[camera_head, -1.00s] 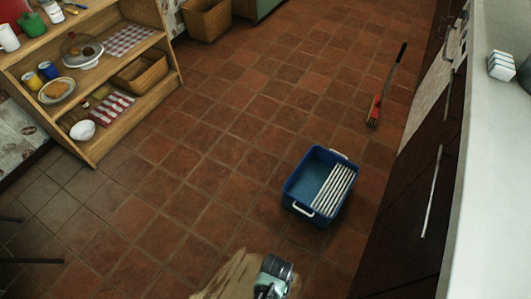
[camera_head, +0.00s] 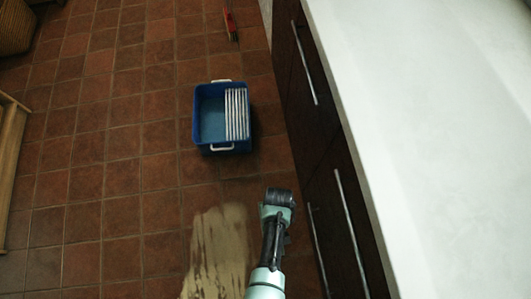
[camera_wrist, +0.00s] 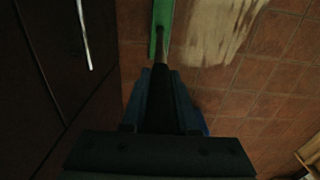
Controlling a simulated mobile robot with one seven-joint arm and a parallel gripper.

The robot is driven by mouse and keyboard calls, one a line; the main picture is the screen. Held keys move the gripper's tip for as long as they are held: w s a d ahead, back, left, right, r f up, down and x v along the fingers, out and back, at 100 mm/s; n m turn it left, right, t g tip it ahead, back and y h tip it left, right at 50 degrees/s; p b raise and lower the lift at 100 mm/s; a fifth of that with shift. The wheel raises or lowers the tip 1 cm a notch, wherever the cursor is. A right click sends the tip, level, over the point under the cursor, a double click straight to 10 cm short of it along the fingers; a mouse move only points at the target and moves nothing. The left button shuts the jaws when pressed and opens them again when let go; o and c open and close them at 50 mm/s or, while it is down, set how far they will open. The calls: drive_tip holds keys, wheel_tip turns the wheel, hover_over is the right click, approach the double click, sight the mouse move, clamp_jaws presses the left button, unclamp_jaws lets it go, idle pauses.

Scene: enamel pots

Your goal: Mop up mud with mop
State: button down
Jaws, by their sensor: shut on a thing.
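A pale brown mud patch (camera_head: 220,250) lies on the tiles at lower middle in the head view, left of my arm. It also shows at the top of the wrist view (camera_wrist: 215,30). My gripper (camera_wrist: 164,90) points down and is shut on the mop's handle. The mop's green head (camera_wrist: 160,28) shows beside the mud in the wrist view, apart from its main area. Whether the head touches the floor is unclear. In the head view my arm hides the mop. A blue bucket (camera_head: 209,122) with a white slatted wringer (camera_head: 237,113) stands beyond the mud.
Dark cabinets (camera_head: 325,160) with metal handles and a white counter (camera_head: 420,130) run close along the right. A red-headed brush (camera_head: 230,25) lies beyond the bucket. A wooden shelf edge (camera_head: 10,150) and a basket (camera_head: 14,28) are at far left. Tiles between are clear.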

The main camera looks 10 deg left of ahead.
drive_tip(key=shift+r+p, duration=2)
